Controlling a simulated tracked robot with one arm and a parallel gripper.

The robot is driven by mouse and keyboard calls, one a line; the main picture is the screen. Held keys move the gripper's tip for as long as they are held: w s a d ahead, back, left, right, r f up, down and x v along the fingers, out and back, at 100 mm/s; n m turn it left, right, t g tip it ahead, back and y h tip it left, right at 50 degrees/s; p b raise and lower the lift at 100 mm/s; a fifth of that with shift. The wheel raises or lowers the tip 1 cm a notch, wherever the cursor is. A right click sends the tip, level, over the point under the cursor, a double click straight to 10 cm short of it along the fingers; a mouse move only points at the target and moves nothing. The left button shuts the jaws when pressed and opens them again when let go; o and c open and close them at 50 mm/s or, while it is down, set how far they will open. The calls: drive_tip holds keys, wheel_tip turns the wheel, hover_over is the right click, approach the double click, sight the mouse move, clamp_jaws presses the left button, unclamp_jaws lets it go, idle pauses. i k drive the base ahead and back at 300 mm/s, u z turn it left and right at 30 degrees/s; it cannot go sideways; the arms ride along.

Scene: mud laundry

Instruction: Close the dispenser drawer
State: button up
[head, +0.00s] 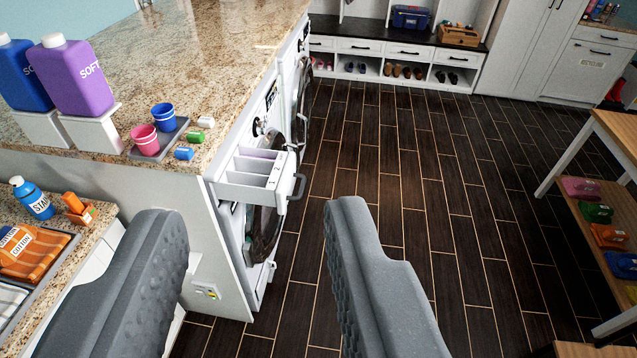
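The dispenser drawer (254,176) is white, with several compartments, and is pulled out from the front of the nearest washing machine (262,235), under the granite counter. Its grey handle (297,187) is at its right front end. My gripper (255,225) is open and empty, with its two grey fingers wide apart in the foreground. The drawer shows beyond and between the fingers, and I see no contact with it. The machine's round door is partly hidden beneath the drawer.
The granite counter (190,48) holds detergent bottles (80,75), cups (145,138) and small coloured blocks. A lower counter at left holds a blue bottle (33,198) and folded cloths. Dark floor (400,170) is clear to the right, up to a wooden shelf table (618,135).

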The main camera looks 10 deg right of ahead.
sight(251, 177)
drive_tip(key=z, duration=0.1)
drive_tip(key=i, duration=1)
drive_tip(key=u, duration=0.1)
